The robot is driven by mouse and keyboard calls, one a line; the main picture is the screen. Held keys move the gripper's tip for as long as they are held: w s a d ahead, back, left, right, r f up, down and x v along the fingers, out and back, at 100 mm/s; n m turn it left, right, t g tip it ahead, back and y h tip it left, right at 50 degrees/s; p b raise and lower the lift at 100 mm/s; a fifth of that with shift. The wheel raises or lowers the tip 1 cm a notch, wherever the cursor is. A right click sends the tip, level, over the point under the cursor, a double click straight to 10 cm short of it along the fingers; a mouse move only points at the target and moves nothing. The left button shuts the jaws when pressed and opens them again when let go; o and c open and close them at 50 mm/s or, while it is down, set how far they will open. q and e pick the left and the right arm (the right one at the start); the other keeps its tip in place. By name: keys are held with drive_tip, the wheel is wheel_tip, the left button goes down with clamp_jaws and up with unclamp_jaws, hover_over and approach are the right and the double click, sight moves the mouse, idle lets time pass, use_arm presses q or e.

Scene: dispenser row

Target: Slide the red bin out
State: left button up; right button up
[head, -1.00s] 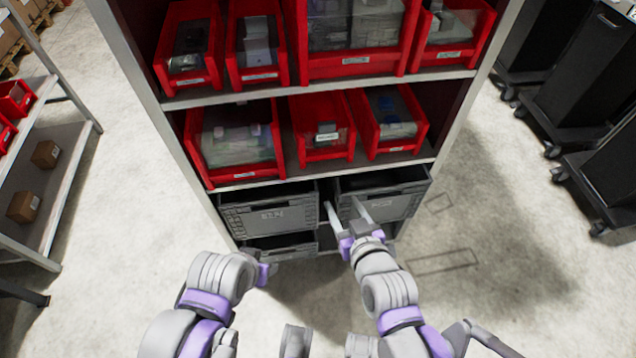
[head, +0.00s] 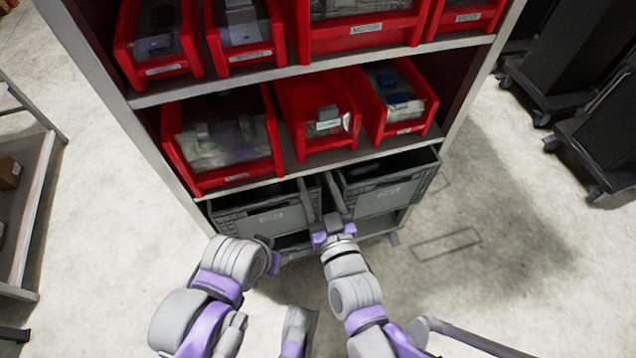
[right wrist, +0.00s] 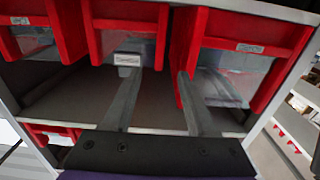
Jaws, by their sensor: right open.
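Several red bins stand on the shelf unit; which one the task means I cannot tell. On the middle shelf are a wide left bin (head: 225,172), a narrow middle bin (head: 320,142) with a label, and a right bin (head: 405,128). My right gripper (head: 323,184) is open and empty, below that shelf's front edge in the head view. In the right wrist view its fingers (right wrist: 160,76) point up towards the fronts of a middle bin (right wrist: 125,14) and a right bin (right wrist: 235,32); contact is unclear. My left gripper (head: 274,258) is lower left, its fingers hidden.
Grey crates (head: 262,218) (head: 385,197) sit on the level below the red bins. More red bins (head: 362,35) stand on the shelf above. Black carts (head: 605,140) stand at right, a side rack (head: 25,205) at left. The floor (head: 500,225) right of the unit is clear.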

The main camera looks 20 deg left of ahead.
sight(301, 142)
drive_tip(key=b+x, duration=0.1)
drive_tip(key=x, duration=0.9)
drive_tip(key=shift+w+a+b, duration=0.25)
drive_tip(key=shift+w+b, duration=0.05)
drive_tip(key=shift+w, duration=0.05)
clamp_jaws()
idle(1.2)
